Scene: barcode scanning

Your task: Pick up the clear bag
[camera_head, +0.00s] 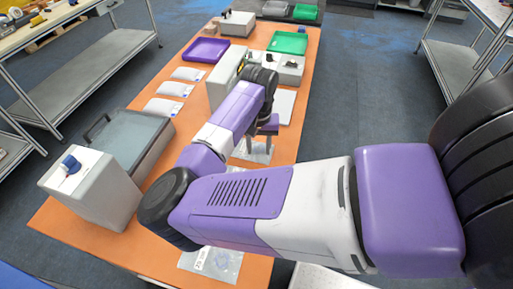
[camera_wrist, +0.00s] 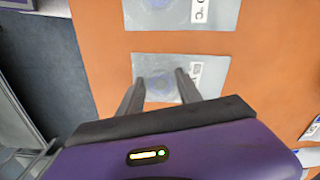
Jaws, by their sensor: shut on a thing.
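A clear bag (camera_head: 250,153) with a white label is under my gripper (camera_head: 258,142) in the head view, on the right half of the orange table. In the wrist view, the same clear bag (camera_wrist: 208,75) lies between and around the fingers of my gripper (camera_wrist: 160,78), which is shut on it. A dark round item shows inside. I cannot tell whether the bag is off the table. A second clear bag (camera_wrist: 180,12) lies beyond it in the wrist view. Another clear bag (camera_head: 222,264) lies at the near end of the table, partly hidden by my arm.
White bags (camera_head: 175,88) lie in a row on the left of the orange table (camera_head: 100,240). A grey box (camera_head: 90,190) and a scanner-like unit (camera_head: 128,137) stand at the near left. A purple tray (camera_head: 203,50) and a green tray (camera_head: 288,42) are farther back.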

